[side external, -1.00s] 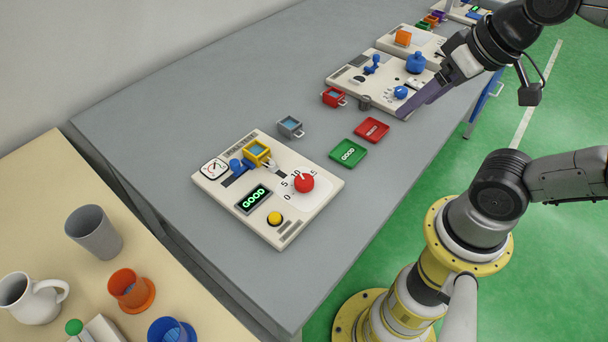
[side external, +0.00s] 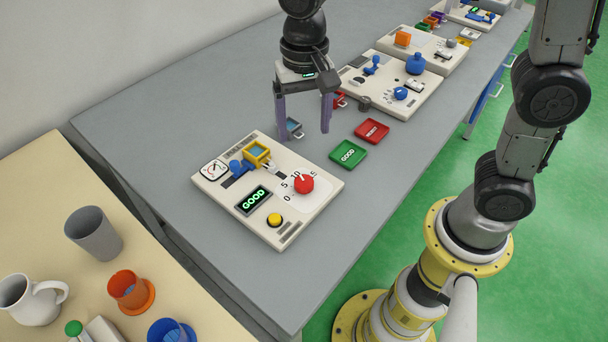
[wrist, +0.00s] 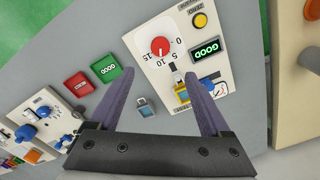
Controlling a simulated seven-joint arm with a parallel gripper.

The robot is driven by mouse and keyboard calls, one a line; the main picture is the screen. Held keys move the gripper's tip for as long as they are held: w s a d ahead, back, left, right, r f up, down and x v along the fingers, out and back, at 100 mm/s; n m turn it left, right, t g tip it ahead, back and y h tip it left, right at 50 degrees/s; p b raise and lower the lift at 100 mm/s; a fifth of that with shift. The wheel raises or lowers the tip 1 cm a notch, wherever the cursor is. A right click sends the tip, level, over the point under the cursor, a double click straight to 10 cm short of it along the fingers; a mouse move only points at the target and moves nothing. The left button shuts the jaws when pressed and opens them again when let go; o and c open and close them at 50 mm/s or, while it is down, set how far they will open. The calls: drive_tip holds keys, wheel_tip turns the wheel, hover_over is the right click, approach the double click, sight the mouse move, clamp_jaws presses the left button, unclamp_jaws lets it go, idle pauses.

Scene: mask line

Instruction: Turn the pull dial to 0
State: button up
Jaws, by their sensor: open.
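The red dial (side external: 304,184) stands on the right part of the near white panel (side external: 290,236), by a printed scale with 0, 5, 10 and 15. In the wrist view the dial (wrist: 160,46) is at top centre, its white pointer line roughly toward the 10 and 15 marks; the exact reading is hard to tell. My gripper (side external: 305,134) is open and empty, pointing down above the table behind the panel, apart from the dial.
The panel also has a yellow holder (side external: 257,152), a blue lever (side external: 238,167), a gauge, a green GOOD display (side external: 252,200) and a yellow button (side external: 274,220). A green tray (side external: 348,154) and a red tray (side external: 372,131) lie beside it.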

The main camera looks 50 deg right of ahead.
sight(304, 181)
wheel_tip(304, 181, down, 14)
drive_tip(key=shift+a+r, duration=0.1)
idle(0.5)
clamp_jaws()
idle(0.3)
